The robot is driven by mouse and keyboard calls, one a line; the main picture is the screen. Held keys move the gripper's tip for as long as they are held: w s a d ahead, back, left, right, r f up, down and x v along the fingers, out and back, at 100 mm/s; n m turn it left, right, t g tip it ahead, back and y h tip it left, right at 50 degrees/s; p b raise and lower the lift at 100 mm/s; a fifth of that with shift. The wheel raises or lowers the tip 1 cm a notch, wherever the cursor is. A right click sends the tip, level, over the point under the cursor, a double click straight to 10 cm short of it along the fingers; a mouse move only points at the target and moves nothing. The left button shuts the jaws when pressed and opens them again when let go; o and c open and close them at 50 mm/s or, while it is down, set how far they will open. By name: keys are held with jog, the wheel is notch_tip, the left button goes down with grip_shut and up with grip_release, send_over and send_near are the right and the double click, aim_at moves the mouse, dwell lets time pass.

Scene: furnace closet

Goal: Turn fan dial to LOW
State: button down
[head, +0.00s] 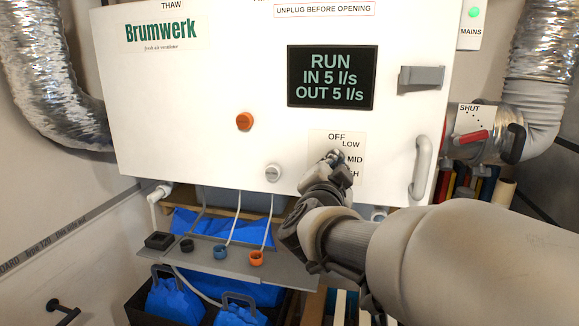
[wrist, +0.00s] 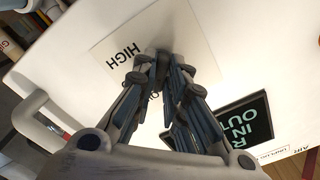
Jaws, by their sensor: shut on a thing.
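The fan dial sits on a pale label plate (head: 316,146) on the front of the white ventilator box; OFF, LOW and MID are readable, and the last word is partly covered. My gripper (head: 335,162) is at the dial and shut on it, hiding most of it, so its pointer setting cannot be read. In the wrist view my gripper (wrist: 160,70) has its fingertips closed together at the plate (wrist: 185,22), beside the word HIGH. The display (head: 333,77) reads RUN, IN 5 l/s, OUT 5 l/s.
A shelf with caps (head: 215,252) lies below. A red-handled damper (head: 471,137) is at right.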

jog(key=c, duration=1.6)
grip_release()
jog(key=shift+s, duration=0.1)
jog(key=v, duration=1.2)
